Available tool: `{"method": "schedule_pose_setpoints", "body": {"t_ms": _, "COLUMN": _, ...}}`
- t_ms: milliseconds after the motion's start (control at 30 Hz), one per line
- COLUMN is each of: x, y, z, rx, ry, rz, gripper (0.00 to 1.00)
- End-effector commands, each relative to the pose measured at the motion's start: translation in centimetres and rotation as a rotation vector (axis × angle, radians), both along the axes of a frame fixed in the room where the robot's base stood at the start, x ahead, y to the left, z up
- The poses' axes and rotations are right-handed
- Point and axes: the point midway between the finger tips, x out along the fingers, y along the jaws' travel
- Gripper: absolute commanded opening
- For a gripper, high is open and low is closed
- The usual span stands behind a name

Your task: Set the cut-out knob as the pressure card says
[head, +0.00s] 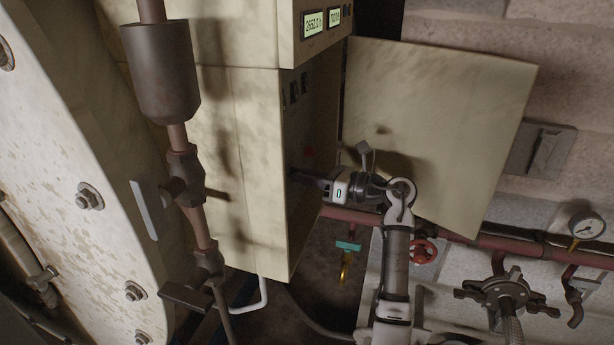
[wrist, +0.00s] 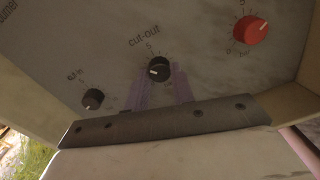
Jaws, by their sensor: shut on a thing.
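The cut-out knob (wrist: 158,69) is a small black dial with a white mark, under the label "cut-out" on a grey panel (wrist: 200,55) in the wrist view. The mark points to the left and slightly down; a "5" is printed above the knob. My gripper (wrist: 159,74) has a finger on each side of the knob and is shut on it. I cannot make out a pressure card in either view.
A black "cut-in" knob (wrist: 92,99) sits left of the cut-out knob, and a red knob (wrist: 250,30) to its right. The open cabinet door (head: 440,130) stands behind my arm. A gauge (head: 587,226) and red pipe (head: 470,238) are at right.

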Motion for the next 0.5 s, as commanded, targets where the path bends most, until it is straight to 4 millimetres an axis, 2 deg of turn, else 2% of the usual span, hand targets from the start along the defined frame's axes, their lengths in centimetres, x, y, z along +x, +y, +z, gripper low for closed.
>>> {"method": "schedule_pose_setpoints", "body": {"t_ms": 500, "x": 0.02, "y": -0.08, "z": 0.35, "rx": 0.148, "ry": 0.455, "rz": -0.003, "gripper": 0.01}}
